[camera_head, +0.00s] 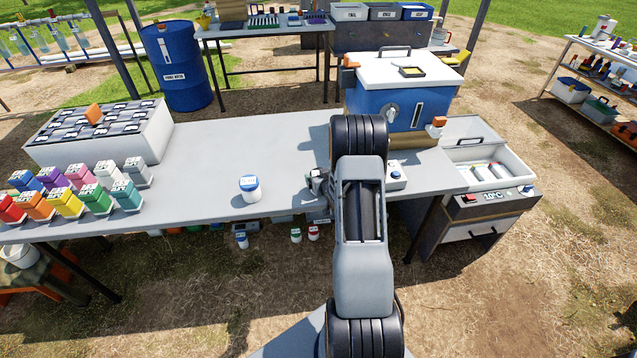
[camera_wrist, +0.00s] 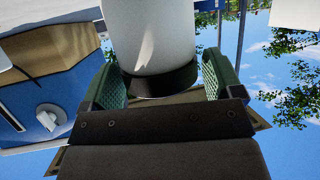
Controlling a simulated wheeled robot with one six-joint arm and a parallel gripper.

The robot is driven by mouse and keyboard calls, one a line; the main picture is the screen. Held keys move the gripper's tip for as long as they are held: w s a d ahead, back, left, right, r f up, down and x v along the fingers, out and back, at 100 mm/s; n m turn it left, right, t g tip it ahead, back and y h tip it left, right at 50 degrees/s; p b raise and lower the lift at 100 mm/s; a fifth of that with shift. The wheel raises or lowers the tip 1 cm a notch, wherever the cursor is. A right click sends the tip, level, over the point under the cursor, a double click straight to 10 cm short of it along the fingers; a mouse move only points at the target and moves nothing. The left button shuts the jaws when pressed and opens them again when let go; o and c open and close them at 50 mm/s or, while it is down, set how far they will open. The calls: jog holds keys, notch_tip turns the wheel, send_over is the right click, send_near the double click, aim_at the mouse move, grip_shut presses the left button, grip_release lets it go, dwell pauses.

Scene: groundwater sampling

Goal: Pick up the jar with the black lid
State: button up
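In the wrist view a white jar (camera_wrist: 152,35) with a black lid (camera_wrist: 165,82) stands between the green-padded fingers of my gripper (camera_wrist: 164,78). The view appears upside down, with sky at the bottom, so the lid lies toward the palm. The left pad looks very close to the lid, and a thin gap shows at the right. In the head view my arm hides the jar and most of the gripper (camera_head: 318,183), which is low at the grey table (camera_head: 205,150). Another white jar with a blue lid (camera_head: 250,189) stands to the left.
A blue cooler (camera_head: 425,105) stands just behind my arm. A small white device (camera_head: 395,178) is close on its right. Coloured bottles (camera_head: 98,200) and a labelled rack box (camera_head: 150,139) fill the table's left. An open chest (camera_head: 465,153) is at right.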

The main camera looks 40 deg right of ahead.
jog(key=c, duration=0.8)
jog(key=shift+c, duration=0.2)
jog(key=shift+r, duration=0.1)
